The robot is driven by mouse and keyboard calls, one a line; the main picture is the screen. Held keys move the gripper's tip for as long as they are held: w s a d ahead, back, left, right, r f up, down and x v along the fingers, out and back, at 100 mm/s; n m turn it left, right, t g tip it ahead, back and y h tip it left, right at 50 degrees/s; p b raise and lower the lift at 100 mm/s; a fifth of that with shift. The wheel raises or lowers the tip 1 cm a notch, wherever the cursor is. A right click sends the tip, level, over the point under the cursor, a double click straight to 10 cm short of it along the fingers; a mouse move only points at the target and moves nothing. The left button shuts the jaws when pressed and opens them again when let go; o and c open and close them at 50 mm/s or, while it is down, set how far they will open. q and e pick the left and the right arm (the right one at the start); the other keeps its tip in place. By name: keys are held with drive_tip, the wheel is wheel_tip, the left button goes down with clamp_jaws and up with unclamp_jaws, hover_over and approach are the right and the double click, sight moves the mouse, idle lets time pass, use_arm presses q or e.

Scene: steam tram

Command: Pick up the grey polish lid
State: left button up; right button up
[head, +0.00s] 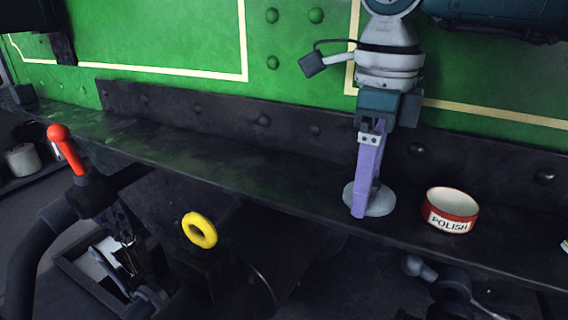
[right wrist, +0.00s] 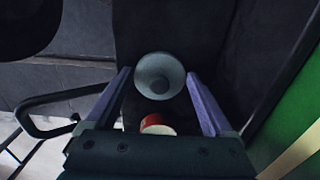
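The grey polish lid (head: 381,203) is a flat round disc lying on the dark ledge in the head view. My right gripper (head: 361,212) points down over it, its purple finger hiding part of the disc. In the right wrist view the lid (right wrist: 160,75) shows as a pale disc with a darker round centre. The two purple fingers of my right gripper (right wrist: 158,78) stand apart, one on each side of it. Whether they touch it cannot be told. My left gripper is not in view.
A red and white POLISH tin (head: 450,211), open on top, stands on the ledge (head: 270,180) just right of the lid. A green riveted wall (head: 180,40) rises behind. A red-knobbed lever (head: 66,148) and a yellow ring (head: 200,230) are at lower left.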

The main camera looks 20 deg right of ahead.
drive_tip(key=c, duration=0.7)
drive_tip(key=shift+c, duration=0.2)
